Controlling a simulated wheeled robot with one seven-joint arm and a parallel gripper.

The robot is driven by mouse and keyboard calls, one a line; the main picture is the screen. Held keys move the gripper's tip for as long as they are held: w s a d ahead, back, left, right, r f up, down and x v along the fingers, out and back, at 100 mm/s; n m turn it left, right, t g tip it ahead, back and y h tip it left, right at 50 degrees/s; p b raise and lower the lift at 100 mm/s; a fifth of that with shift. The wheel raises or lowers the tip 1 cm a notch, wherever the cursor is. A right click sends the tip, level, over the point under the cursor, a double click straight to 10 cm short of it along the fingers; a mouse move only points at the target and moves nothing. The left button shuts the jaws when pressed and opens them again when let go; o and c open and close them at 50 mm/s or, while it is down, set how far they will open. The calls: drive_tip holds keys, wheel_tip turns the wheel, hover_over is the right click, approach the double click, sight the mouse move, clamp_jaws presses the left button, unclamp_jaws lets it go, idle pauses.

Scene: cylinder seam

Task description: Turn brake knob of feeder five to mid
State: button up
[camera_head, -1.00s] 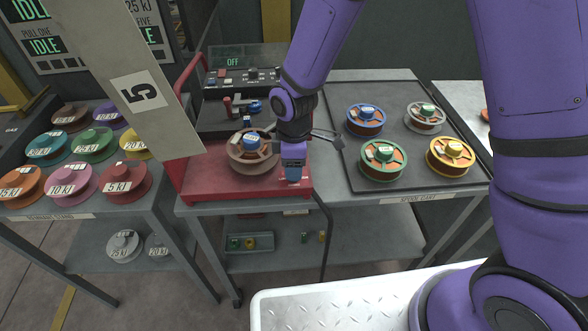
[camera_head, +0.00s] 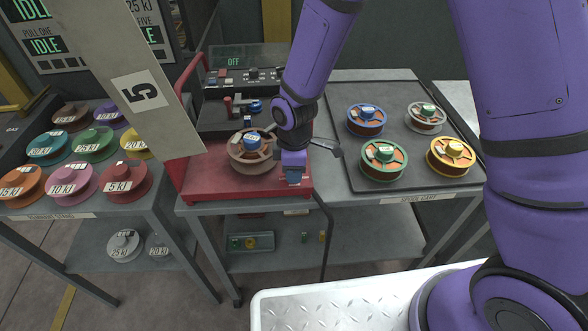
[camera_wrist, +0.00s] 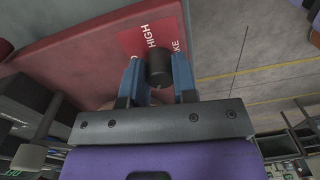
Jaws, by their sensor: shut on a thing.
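The brake knob (camera_wrist: 158,65) is a dark, round knob in the wrist view. It stands by a red plate (camera_wrist: 140,40) with white lettering, of which "HIGH" and "KE" are readable. My gripper (camera_wrist: 159,72) has its two blue fingers on either side of the knob and is shut on it. There the gripper and wrist hide the knob. The knob's exact setting cannot be told.
A copper-coloured spool (camera_head: 243,158) sits on the feeder, left of my gripper. The panel display (camera_head: 233,62) reads OFF. A dark tray (camera_head: 345,180) with several spools is at the right. A stand (camera_head: 165,205) with several labelled coloured spools is at the left.

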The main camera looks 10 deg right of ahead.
drive_tip(key=m, duration=1.1)
drive_tip(key=shift+m, duration=0.3)
idle(0.4)
drive_tip(key=o, duration=0.9)
drive_tip(key=r, duration=1)
drive_tip(key=shift+d+r, duration=0.2)
drive_tip(key=shift+r, duration=0.2)
